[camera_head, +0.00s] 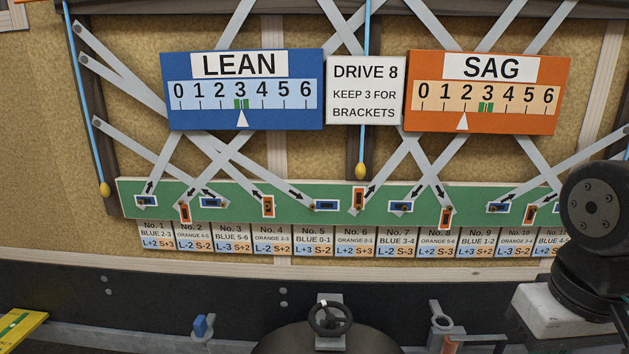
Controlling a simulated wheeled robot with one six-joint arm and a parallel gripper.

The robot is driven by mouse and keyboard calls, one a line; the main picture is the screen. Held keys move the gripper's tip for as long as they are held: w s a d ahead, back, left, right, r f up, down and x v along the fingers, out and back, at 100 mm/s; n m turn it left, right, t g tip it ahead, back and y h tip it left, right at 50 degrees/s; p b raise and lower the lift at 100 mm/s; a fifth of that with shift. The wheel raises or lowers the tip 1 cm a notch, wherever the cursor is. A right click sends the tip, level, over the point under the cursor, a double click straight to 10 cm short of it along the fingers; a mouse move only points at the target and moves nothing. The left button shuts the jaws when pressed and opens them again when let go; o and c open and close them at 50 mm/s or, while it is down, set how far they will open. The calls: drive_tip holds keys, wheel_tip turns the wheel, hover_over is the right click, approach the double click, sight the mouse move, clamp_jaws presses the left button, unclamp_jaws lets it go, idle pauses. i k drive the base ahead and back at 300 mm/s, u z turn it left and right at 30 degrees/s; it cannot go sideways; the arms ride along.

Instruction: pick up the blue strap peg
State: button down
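A small blue upright piece (200,326), which looks like the blue strap peg, stands in a grey holder on the low ledge at the lower left. Its lower part is hard to make out. Part of my arm (597,215) shows as dark rounded links at the right edge. My gripper is outside the picture, so its state and its distance from the blue piece do not show.
A dark rounded body with a handwheel (330,317) stands at bottom centre. A yellow object (20,328) lies at lower left. Behind are a green strip (290,194), a blue LEAN board (243,90) and an orange SAG board (488,92).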

sight(200, 326)
drive_tip(key=u, duration=0.5)
drive_tip(key=k, duration=0.6)
drive_tip(key=u, duration=1.2)
drive_tip(key=i, duration=1.8)
drive_tip(key=z, duration=0.2)
